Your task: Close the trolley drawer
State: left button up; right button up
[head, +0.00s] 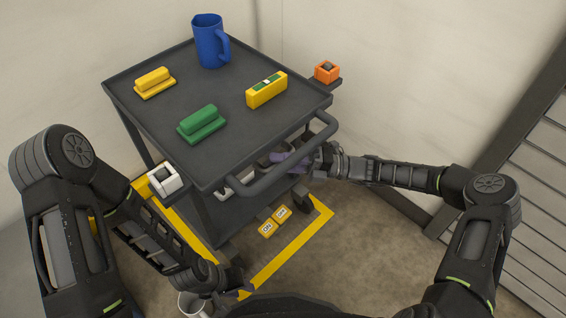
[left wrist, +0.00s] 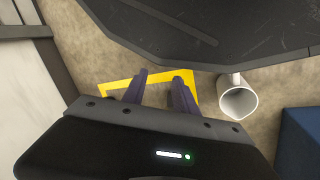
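The dark grey trolley (head: 150,112) stands ahead of me with a handle bar (head: 283,160) along its near right side. Its drawer is not clearly visible; the top, the handle and my right gripper hide most of the space under the top. My right gripper (head: 284,159) is at the trolley's near right side, by the handle and below the top's level. Its purple fingers are partly hidden, so their opening and any contact are unclear. My left gripper (head: 238,284) is low in front of the trolley. In the left wrist view its purple fingers (left wrist: 160,88) are apart with nothing between them.
On the trolley top are a blue jug (head: 208,42), two yellow items (head: 154,80) (head: 267,93) and a green block (head: 202,122). An orange item (head: 326,71) and a white one (head: 164,179) sit at the sides. Yellow floor tape (head: 291,254) and a white mug (left wrist: 238,100) lie below.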

jog(key=shift+o, duration=1)
jog(key=shift+d, duration=0.15)
jog(key=d+f+p, duration=0.1)
jog(key=d, duration=0.6)
jog(key=shift+s+d, duration=0.3)
